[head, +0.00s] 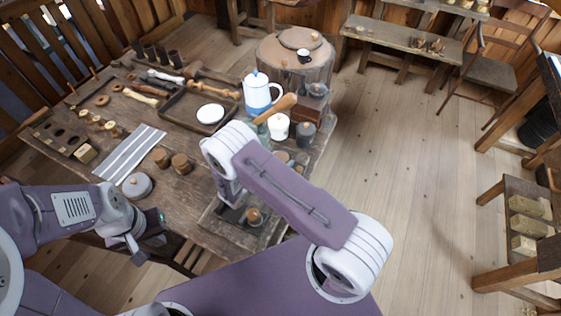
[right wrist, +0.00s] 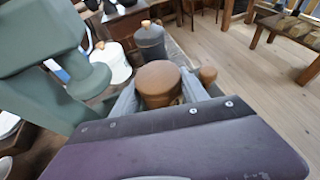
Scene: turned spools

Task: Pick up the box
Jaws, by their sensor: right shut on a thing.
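The box is a round, brown, turned wooden box with a lid (right wrist: 158,82). In the right wrist view it sits between the two pale fingers of my right gripper (right wrist: 160,98), which is shut on it. In the head view my right arm crosses the table and my right gripper (head: 244,214) is low at the table's near edge, with the brown round box (head: 254,215) at its tip. I cannot tell whether the box touches the table. My left gripper (head: 137,255) hangs beside the table's near left edge, apart from everything; its finger gap cannot be made out.
A white jar (head: 278,127), a grey canister (head: 305,134) and a blue-and-white pot (head: 258,92) stand beyond my right arm. A dark tray (head: 172,112) holds a white dish (head: 210,113).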

